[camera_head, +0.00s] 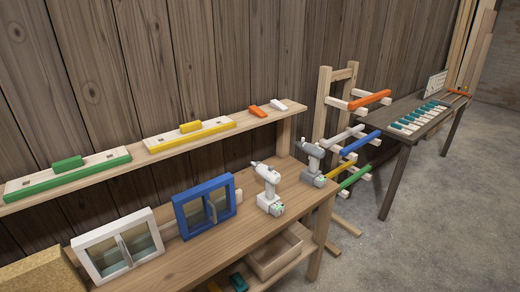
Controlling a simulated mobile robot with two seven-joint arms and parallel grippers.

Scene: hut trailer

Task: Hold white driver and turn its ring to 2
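The white driver (267,188) stands upright on the wooden workbench (190,262), right of the blue frame. Its nose points to the upper left and its base shows a dark and green part. The ring and any numbers on it are too small to read. Neither of my grippers shows in the head view.
A blue frame (187,220) and a white frame (92,263) stand left of the driver. A shelf (140,163) with green, yellow and orange pieces runs behind. A rack (322,105) with coloured bars and a dark table (395,135) stand right. Floor at right is clear.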

